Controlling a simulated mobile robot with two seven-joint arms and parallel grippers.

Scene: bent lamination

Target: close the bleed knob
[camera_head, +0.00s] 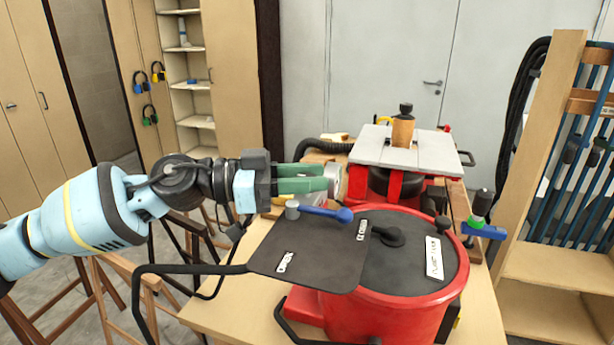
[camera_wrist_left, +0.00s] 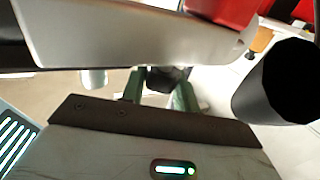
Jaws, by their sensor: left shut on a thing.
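A silvery round part (camera_head: 333,180) shows right at the fingertips in the head view. A blue lever (camera_head: 328,212) lies just below the fingers, above a dark labelled plate (camera_head: 315,258). My right gripper is out of view.
The pot stands on a wooden bench (camera_head: 225,300). Behind it is a red machine with a grey top (camera_head: 412,150). A tool rack (camera_head: 560,150) stands at the right.

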